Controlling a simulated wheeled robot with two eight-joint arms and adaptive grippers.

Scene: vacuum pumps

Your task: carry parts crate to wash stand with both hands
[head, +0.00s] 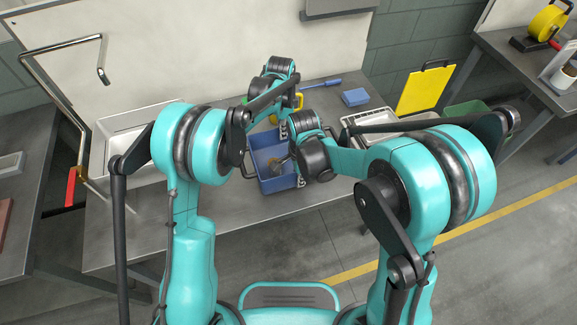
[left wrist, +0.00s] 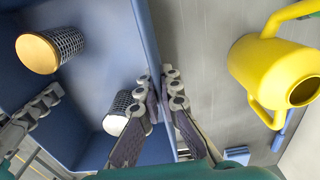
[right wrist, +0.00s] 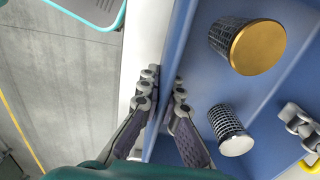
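The blue parts crate (head: 268,185) is on or just above the grey table, mostly behind my arms in the head view. Inside it are a mesh cylinder with a gold cap (right wrist: 258,47) and one with a pale cap (right wrist: 237,145). My left gripper (head: 283,131) has its fingers on either side of the crate's far wall, closed on it; the left wrist view shows this wall (left wrist: 146,40). My right gripper (head: 299,181) is closed the same way on the near wall (right wrist: 182,40). A white basin (head: 125,150), perhaps the wash stand, is at the left.
A yellow can (left wrist: 275,70) stands beside the crate's far wall. A blue block (head: 355,97) and a blue-handled tool (head: 322,82) lie behind. A pale tray (head: 362,118) is to the right. A bent pipe (head: 100,55) rises by the basin. Bare tabletop (head: 150,225) lies left of the crate.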

